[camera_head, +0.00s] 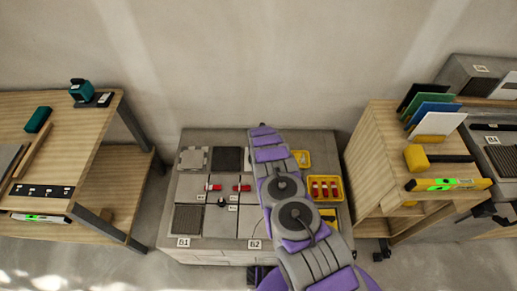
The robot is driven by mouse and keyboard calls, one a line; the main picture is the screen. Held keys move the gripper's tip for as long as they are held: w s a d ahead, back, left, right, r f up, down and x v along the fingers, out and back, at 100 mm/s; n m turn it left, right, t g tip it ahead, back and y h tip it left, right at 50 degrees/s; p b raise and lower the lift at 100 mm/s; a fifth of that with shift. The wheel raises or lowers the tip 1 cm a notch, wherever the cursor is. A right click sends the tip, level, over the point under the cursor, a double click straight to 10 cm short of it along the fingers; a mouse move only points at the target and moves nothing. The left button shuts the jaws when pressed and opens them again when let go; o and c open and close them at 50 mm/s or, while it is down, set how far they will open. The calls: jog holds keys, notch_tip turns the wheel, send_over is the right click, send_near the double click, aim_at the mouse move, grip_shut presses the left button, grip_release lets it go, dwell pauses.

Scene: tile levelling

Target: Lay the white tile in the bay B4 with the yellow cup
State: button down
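A pale, whitish tile (438,124) stands leaning at the front of a row of coloured tiles on the right-hand wooden shelf. A white piece (505,87) lies by a grey block at the far right edge; I cannot tell if it is a tile. A bay label (480,68) and another (492,140) are at the right; neither reads clearly, so I cannot pick out B4. No yellow cup is clear to me. My arm reaches over the middle low platform, and its far end (262,130) is too small to show fingers.
The grey platform (215,138) holds tile bays labelled B1 and B2, red clips, and a yellow bin (325,188) of red pieces. A yellow mallet (416,157) and a spirit level (448,184) lie on the right shelf. A wooden table (75,140) stands left. Floor gaps separate them.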

jog(key=shift+f, duration=0.1)
dwell(0.7)
jog(key=c, duration=0.8)
grip_release()
jog(key=shift+p+v, duration=3.45)
jog(key=shift+v, duration=5.1)
